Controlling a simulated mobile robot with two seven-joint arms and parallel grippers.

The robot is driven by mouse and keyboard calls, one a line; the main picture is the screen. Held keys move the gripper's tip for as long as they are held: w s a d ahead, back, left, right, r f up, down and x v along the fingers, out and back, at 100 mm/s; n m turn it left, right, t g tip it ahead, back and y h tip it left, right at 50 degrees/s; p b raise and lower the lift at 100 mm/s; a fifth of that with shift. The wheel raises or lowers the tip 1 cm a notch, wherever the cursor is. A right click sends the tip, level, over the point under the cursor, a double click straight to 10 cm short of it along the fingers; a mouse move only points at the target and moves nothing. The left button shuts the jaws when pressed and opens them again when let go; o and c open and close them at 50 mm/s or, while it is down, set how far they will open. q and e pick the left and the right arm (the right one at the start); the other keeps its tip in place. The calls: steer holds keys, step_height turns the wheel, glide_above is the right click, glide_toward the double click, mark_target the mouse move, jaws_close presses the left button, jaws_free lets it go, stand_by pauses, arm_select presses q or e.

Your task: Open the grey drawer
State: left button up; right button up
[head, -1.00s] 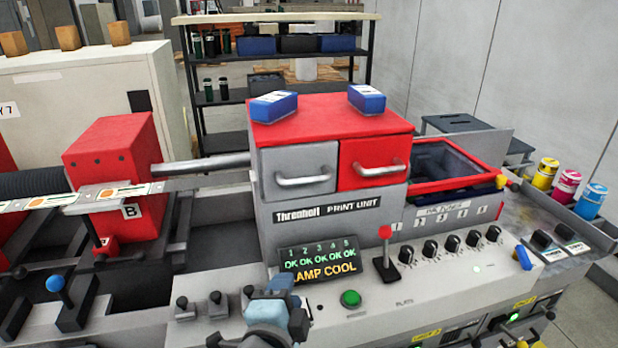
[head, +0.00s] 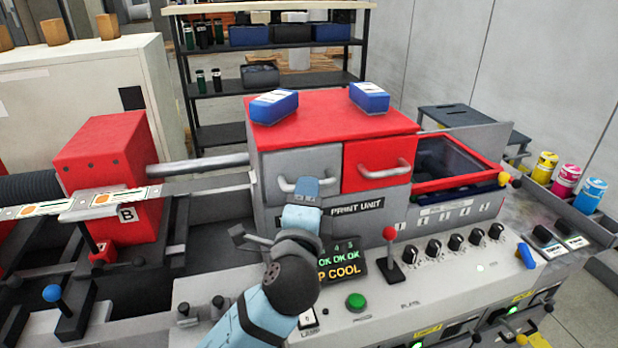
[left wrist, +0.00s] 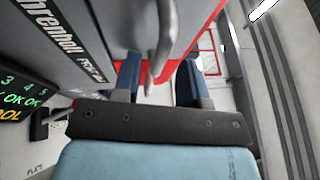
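The grey drawer (head: 290,163) is the left one of two drawers under the red top of the print unit, and it looks shut. Its curved metal handle (head: 287,186) is partly hidden by my gripper in the head view. My left gripper (head: 308,188) is in front of the drawer, at about handle height. In the left wrist view the two fingers of my left gripper (left wrist: 160,82) are apart, with the handle (left wrist: 164,38) showing between them. I cannot tell whether they touch it. My right gripper is not in view.
The red drawer (head: 378,162) is just to the right. Two blue boxes (head: 273,106) (head: 369,97) lie on the top. Below are the display panel (head: 345,262), a red-knobbed lever (head: 390,245) and a green button (head: 356,301). An open bin with a red rim (head: 455,184) stands at the right.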

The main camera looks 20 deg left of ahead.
arm_select(q)
steer(key=shift+x, duration=1.55)
steer(key=shift+c, duration=0.2)
jaws_close()
steer(key=shift+d, duration=0.15)
